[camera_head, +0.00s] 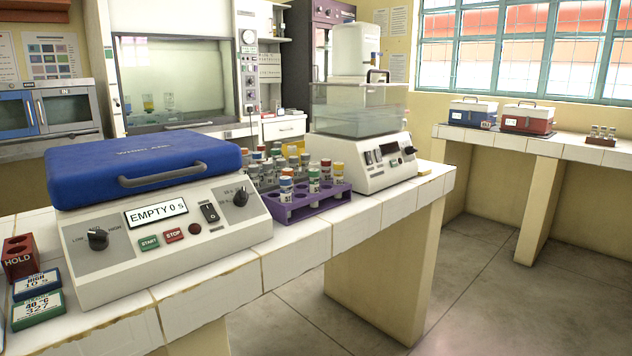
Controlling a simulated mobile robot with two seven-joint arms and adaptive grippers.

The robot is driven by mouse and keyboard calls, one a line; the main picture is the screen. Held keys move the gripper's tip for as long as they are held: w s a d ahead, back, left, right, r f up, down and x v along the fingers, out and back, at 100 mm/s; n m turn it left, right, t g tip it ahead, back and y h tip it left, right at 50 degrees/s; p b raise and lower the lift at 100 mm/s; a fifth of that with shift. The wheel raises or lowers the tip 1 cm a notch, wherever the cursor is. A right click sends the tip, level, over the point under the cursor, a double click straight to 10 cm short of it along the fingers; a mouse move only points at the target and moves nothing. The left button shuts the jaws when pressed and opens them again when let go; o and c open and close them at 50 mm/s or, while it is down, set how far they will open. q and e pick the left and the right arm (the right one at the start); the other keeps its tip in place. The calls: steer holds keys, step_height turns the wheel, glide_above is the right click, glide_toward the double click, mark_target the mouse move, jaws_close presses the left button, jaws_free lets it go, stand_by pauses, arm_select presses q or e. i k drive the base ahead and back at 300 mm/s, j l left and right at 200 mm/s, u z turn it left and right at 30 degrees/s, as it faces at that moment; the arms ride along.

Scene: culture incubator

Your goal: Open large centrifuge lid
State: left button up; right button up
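The large centrifuge (165,235) stands on the white tiled bench at the left, with a sloped light-grey front panel. Its blue lid (140,160) is shut and lies flat on top. A grey bar handle (163,178) runs along the lid's front edge. The display (156,213) reads "EMPTY 0 s". Two black knobs, a switch and START and STOP buttons sit on the panel. Neither of my grippers is in view.
A purple rack (308,204) with several capped vials stands close to the centrifuge's right. Beyond it is a water bath (362,140). A red HOLD block (20,258) and small labelled blocks (38,307) lie at the left. The floor (480,280) at the right is clear.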

mark_target(80, 175)
steer(key=k+j, duration=0.1)
steer(key=i+l+u, duration=0.1)
steer(key=l, duration=0.2)
steer(key=i+l+u, duration=0.1)
steer(key=l, duration=0.25)
steer(key=i+l+u, duration=0.15)
steer(key=l, duration=0.2)
steer(key=i+l+u, duration=0.1)
steer(key=l, duration=0.25)
steer(key=k+j+z, duration=0.15)
steer(key=j, duration=0.2)
steer(key=i+l+u, duration=0.15)
steer(key=l, duration=0.2)
